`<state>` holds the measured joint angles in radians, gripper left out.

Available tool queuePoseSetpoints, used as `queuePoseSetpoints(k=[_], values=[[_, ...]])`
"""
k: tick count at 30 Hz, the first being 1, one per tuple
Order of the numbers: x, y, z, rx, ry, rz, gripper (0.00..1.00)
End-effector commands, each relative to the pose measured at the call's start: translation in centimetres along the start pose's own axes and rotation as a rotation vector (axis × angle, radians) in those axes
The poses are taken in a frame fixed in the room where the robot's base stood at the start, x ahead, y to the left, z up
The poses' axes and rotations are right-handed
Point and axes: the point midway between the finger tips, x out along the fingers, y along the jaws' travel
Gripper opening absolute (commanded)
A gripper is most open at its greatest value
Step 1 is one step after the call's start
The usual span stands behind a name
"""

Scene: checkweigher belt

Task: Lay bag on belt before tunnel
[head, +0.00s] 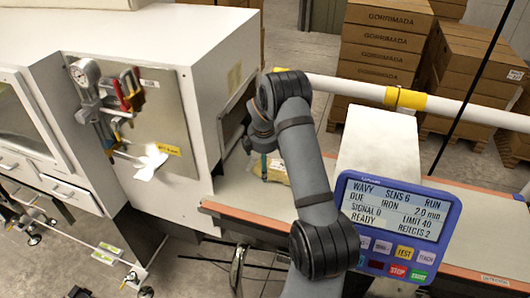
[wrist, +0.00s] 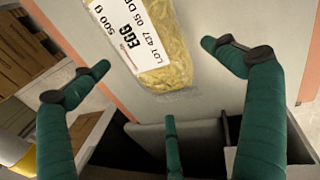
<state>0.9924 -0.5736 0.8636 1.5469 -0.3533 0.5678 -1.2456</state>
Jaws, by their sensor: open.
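The bag (head: 275,168) is a clear pack of yellow noodles with a white label. In the head view it lies on the pale belt (head: 232,187), partly behind my arm. In the wrist view the bag (wrist: 168,77) lies on the belt, its label reading "EGG" and its upper end cut off by the frame. My gripper (wrist: 155,57) is open, its green fingers spread around the bag's lower end and apart from it. In the head view a white housing (head: 378,140) stands across the belt to the right of the bag; its tunnel mouth is hidden.
A white cabinet (head: 150,40) with a dark opening (head: 235,120) stands at the belt's left end. A blue display panel (head: 390,225) stands in front at the right. A white pipe (head: 345,88) runs behind the belt. Stacked cartons (head: 380,45) stand farther back.

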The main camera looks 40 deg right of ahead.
Motion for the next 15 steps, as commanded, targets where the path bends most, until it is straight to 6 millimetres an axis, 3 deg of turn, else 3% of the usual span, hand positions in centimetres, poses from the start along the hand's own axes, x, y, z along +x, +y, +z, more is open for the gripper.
queuePoseSetpoints(k=[9, 15], values=[[-6.8, 0.1, -0.1, 0.0, 0.002, 0.005, 1.0], [-9.4, 0.0, 0.0, 0.001, 0.0, 0.002, 1.0]])
